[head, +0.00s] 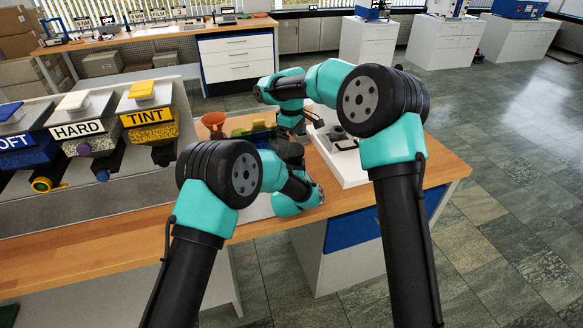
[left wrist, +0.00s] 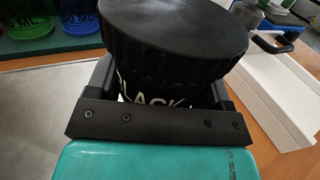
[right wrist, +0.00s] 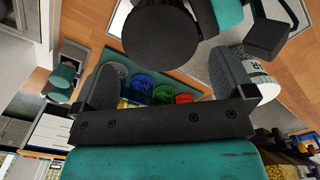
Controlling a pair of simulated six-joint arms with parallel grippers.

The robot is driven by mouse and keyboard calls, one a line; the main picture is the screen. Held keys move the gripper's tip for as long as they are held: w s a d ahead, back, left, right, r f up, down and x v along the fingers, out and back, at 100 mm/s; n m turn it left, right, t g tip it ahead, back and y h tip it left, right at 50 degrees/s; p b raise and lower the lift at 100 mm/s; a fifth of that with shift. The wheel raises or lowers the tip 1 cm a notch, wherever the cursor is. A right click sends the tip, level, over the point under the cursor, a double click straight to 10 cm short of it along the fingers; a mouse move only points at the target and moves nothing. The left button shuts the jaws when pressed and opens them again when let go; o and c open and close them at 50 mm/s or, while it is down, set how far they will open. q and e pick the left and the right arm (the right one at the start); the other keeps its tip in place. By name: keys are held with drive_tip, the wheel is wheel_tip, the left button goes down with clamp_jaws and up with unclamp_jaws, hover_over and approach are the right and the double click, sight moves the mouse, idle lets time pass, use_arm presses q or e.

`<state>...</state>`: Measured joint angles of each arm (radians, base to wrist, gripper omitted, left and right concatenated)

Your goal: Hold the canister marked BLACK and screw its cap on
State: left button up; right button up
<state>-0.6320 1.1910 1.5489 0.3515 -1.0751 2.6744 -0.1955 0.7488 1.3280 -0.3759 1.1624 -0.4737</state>
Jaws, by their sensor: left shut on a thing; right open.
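The canister marked BLACK shows in the left wrist view (left wrist: 150,92), with part of its white lettering visible. Its wide black cap (left wrist: 172,38) sits on top and hides the mouth, so I cannot tell how tightly it is on. My left gripper (left wrist: 155,95) is shut around the canister's body below the cap. In the right wrist view the round cap (right wrist: 160,38) lies beyond the fingers of my right gripper (right wrist: 163,72), which are open wide and apart from it. In the head view my right gripper (head: 293,127) is above the canister, which is mostly hidden by my arms.
A tray with green, blue (right wrist: 163,94) and red containers is beside the canister. A pale jar lettered AR (right wrist: 256,68) stands near my right finger. Dispensers marked HARD (head: 80,130) and TINT (head: 150,116) stand left.

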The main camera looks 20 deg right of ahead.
drive_tip(key=shift+f, duration=2.35)
drive_tip(key=shift+c, duration=0.5)
drive_tip(key=c, duration=0.6)
drive_tip(key=o, duration=0.7)
drive_tip(key=shift+r, duration=0.15)
